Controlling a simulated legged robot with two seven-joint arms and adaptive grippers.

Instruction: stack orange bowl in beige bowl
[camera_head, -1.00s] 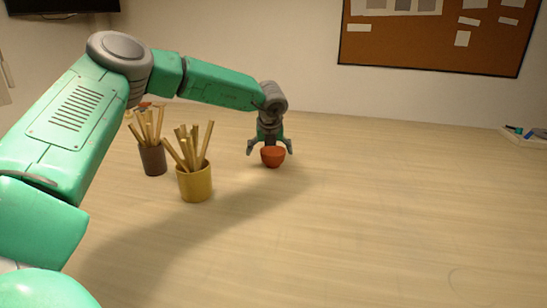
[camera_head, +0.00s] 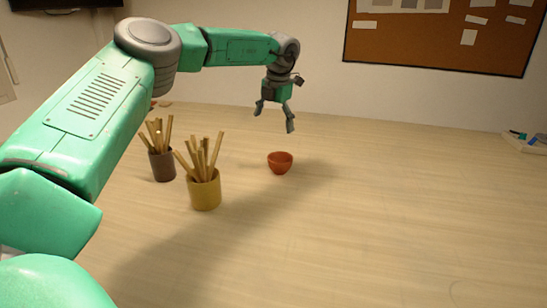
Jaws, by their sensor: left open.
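The orange bowl (camera_head: 280,163) stands upright on the table, right of the two stick-filled cups. My left gripper (camera_head: 274,122) is open and empty, raised above and slightly behind the bowl, with its fingers pointing down and clear of it. I cannot make out a beige bowl in this view. My right gripper does not show.
A yellow cup (camera_head: 204,193) and a brown cup (camera_head: 162,166), both holding several sticks, stand left of the orange bowl. A tray (camera_head: 527,146) with small items lies at the far right edge. The wooden table (camera_head: 400,220) is clear at centre and right.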

